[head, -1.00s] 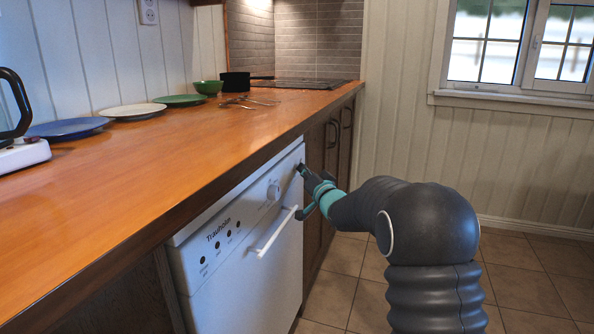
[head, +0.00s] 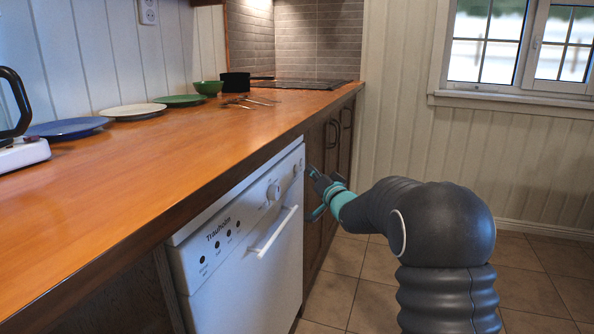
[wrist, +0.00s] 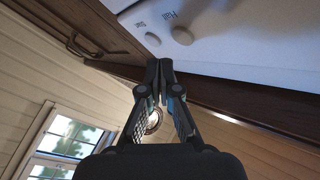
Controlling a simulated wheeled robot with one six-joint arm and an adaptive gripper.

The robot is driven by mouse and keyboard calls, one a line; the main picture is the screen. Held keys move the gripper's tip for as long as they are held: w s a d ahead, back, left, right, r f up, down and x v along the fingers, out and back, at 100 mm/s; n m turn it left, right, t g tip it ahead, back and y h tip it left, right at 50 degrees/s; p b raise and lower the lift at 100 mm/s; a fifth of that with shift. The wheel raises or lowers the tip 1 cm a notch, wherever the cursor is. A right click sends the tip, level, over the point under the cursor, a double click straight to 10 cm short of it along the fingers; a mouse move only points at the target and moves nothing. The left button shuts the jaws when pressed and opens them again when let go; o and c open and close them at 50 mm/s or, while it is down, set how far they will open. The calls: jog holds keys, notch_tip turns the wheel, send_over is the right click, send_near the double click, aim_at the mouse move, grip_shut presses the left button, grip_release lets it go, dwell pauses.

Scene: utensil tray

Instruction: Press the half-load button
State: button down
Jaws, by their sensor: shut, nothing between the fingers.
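The white dishwasher (head: 245,262) has a front panel under the counter. In the wrist view a round grey button (wrist: 182,34) has a label that seems to read "Half". A smaller button (wrist: 152,38) beside it has a label that seems to begin "Star". In the head view a round control (head: 297,169) shows at the panel's right end. My gripper (head: 311,169) is just right of it. In the wrist view my gripper (wrist: 160,63) is shut and empty, its tips apart from both buttons. Whether the button is pressed in cannot be told.
A dial (head: 273,192), several dark controls and a bar handle (head: 276,233) sit on the dishwasher front. The wooden counter (head: 160,165) overhangs above. Brown cabinet doors (head: 330,165) with handles stand to the right. The tiled floor (head: 350,280) is clear.

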jog(key=shift+s+d, duration=0.25)
jog(key=shift+d, duration=0.45)
jog(key=shift+s+d, duration=0.25)
jog(key=shift+d, duration=0.45)
jog(key=shift+s+d, duration=0.25)
jog(key=shift+d, duration=0.45)
jog(key=d+f+g+h, duration=0.3)
jog(key=d+f+h, duration=0.2)
jog(key=f, duration=0.6)
jog(key=s+d+f+n+g+h, duration=0.1)
jog(key=s+d+f+g+h, duration=0.1)
jog(key=s, duration=0.3)
jog(key=s+d+f+g+h, duration=0.2)
jog(key=s+f+g, duration=0.1)
jog(key=s, duration=0.2)
jog(key=s+a+r+g+p, duration=0.1)
jog(key=s+r, duration=0.3)
jog(key=s, duration=1.6)
jog(key=s+a+r+n+g, duration=0.1)
jog(key=s+r+g, duration=0.2)
jog(key=s, duration=1.8)
jog(key=shift+r+y+p, duration=0.35)
jog(key=shift+r+y, duration=0.05)
jog(key=shift+r, duration=0.15)
